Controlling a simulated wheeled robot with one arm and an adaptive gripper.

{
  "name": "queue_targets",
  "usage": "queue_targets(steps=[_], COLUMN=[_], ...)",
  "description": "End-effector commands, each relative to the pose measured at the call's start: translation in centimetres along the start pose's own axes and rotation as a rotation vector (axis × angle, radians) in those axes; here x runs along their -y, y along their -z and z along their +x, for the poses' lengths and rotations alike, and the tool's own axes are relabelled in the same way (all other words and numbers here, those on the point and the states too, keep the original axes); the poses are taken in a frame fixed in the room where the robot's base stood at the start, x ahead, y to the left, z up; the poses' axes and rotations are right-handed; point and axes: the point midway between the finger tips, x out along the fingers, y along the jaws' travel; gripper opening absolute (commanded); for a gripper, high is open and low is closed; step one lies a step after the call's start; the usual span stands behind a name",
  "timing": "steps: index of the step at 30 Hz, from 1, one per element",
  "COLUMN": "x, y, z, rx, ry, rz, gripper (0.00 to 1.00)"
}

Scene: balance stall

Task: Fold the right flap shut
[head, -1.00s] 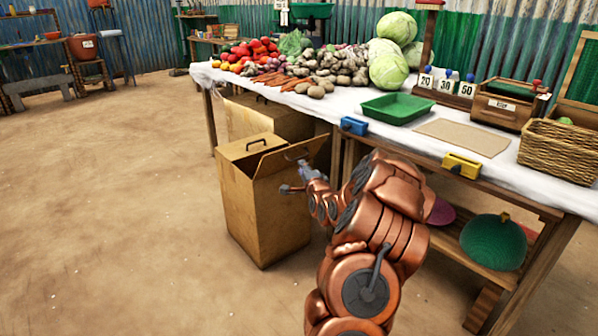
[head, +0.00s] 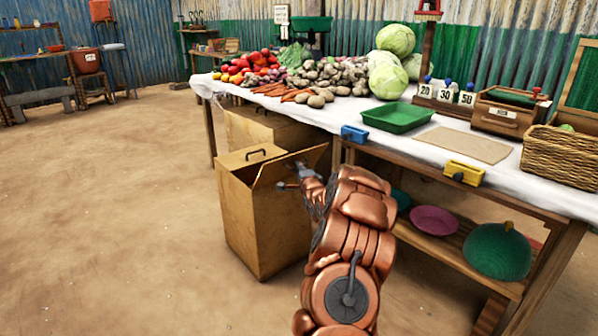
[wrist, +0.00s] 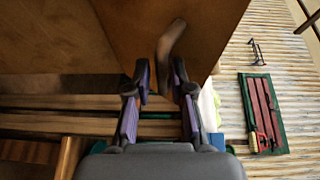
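A tan wooden box (head: 237,220) stands on the floor left of the stall table. Its left flap (head: 240,159), with a dark handle, lies flat. Its right flap (head: 283,168) is raised and slants up to the right, leaving that side open. In the wrist view the flap (wrist: 215,28) fills the top, with a curved handle (wrist: 170,45) on its face. My gripper (head: 299,168) is at the flap's outer side, close to this handle. In the wrist view my gripper (wrist: 161,82) has its fingers apart, with the handle just ahead of the gap. Contact is unclear.
A second wooden box (head: 265,127) stands behind, partly under the table. The table (head: 345,112), with vegetables and a green tray (head: 398,117), lies close to the right of my arm. The floor to the left is clear.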

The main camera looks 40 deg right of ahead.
Motion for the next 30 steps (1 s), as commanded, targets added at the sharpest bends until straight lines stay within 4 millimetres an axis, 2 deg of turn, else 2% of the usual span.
queue_targets(steps=[10, 17, 30], x=[0.13, 0.14, 0.15], y=[0.0, 0.0, -0.02], z=[0.25, 0.24, 0.24], rx=[0.0, 0.0, 0.0], ry=[0.002, 0.002, 0.002], rz=[0.0, -0.001, -0.001], gripper=[0.22, 0.0, 0.0])
